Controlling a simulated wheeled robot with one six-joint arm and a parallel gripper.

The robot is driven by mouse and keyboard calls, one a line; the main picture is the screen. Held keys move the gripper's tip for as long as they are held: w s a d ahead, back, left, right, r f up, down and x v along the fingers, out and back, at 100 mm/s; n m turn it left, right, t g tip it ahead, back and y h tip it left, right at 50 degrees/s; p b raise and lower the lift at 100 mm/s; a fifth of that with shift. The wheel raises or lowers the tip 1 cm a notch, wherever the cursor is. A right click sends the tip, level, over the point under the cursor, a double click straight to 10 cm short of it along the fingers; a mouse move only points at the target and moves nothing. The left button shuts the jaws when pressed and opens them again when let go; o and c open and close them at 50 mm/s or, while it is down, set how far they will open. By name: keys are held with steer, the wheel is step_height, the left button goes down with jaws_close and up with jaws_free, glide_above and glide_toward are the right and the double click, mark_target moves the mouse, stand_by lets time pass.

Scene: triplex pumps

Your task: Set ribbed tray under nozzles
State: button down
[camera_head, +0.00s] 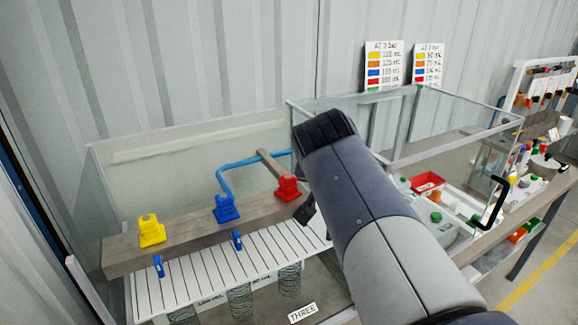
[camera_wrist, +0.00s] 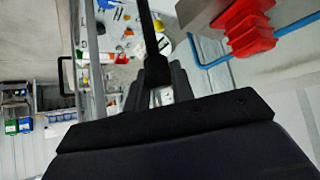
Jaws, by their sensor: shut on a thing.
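My gripper (camera_wrist: 158,78) is shut on a dark bar (camera_wrist: 148,32) that runs upward in the wrist view. In the head view my arm hides most of the gripper, and only a dark tip (camera_head: 306,211) shows beside the red block. A white slatted surface (camera_head: 215,270), perhaps the ribbed tray, lies inside the glass case in front of a grey-brown beam. Yellow (camera_head: 151,231), blue (camera_head: 226,208) and red (camera_head: 288,187) blocks sit on this beam. Two small blue pieces, perhaps nozzles (camera_head: 159,266), show at its front edge.
Glass panels (camera_head: 190,165) surround the beam. A black handle (camera_head: 494,203) stands at the right above a bench with a red tray (camera_head: 427,181). Coils (camera_head: 239,302) show below the slats. Two colour-coded signs (camera_head: 384,66) stand at the back wall.

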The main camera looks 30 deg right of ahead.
steer(key=shift+s, duration=0.1)
steer(key=c, duration=1.2)
jaws_free()
steer(key=shift+s, duration=0.15)
steer(key=shift+r, duration=0.1)
steer(key=v, duration=1)
steer(key=shift+s+a+r+b, duration=0.15)
steer(key=shift+s+r+b, duration=0.1)
steer(key=shift+b, duration=0.2)
steer(key=shift+w, duration=0.1)
steer(key=p+x, duration=0.1)
steer(key=x, duration=0.9)
steer(key=shift+f, duration=0.15)
steer(key=shift+w+f, duration=0.15)
steer(key=shift+w, duration=1.15)
